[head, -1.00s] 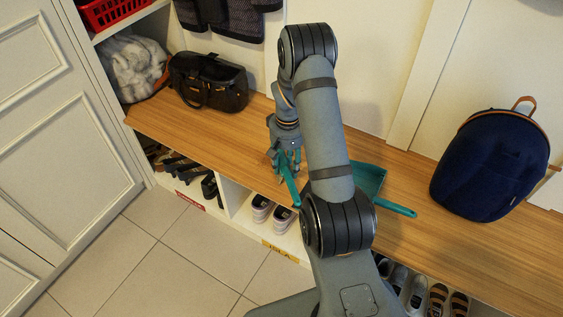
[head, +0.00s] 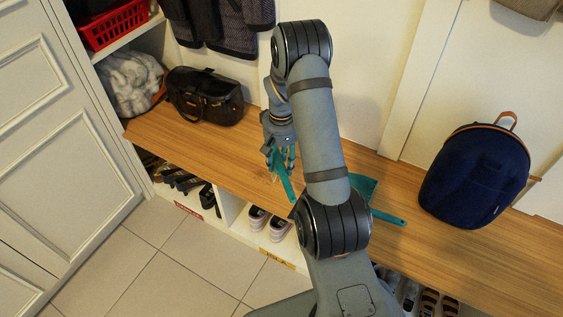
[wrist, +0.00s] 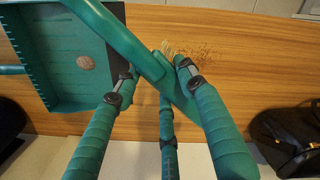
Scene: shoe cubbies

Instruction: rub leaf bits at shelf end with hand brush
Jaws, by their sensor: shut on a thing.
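My gripper (head: 281,158) is shut on a teal hand brush (head: 284,182) just above the wooden shelf top (head: 240,148). In the wrist view, the grey-green fingers (wrist: 156,84) close around the brush (wrist: 137,42), with its pale bristles (wrist: 168,47) at the shelf surface. Small brown leaf bits (wrist: 208,52) lie scattered beside the bristles, to their right. I cannot tell whether the bristles touch the wood. My arm hides part of the shelf in the head view, and I cannot make out the leaf bits there.
A teal dustpan (wrist: 62,92) holding a round brownish piece (wrist: 86,62) lies on the shelf; its handle (head: 388,217) points right in the head view. A black handbag (head: 205,97) stands left and a navy backpack (head: 475,175) right. Shoes (head: 267,222) fill cubbies below.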

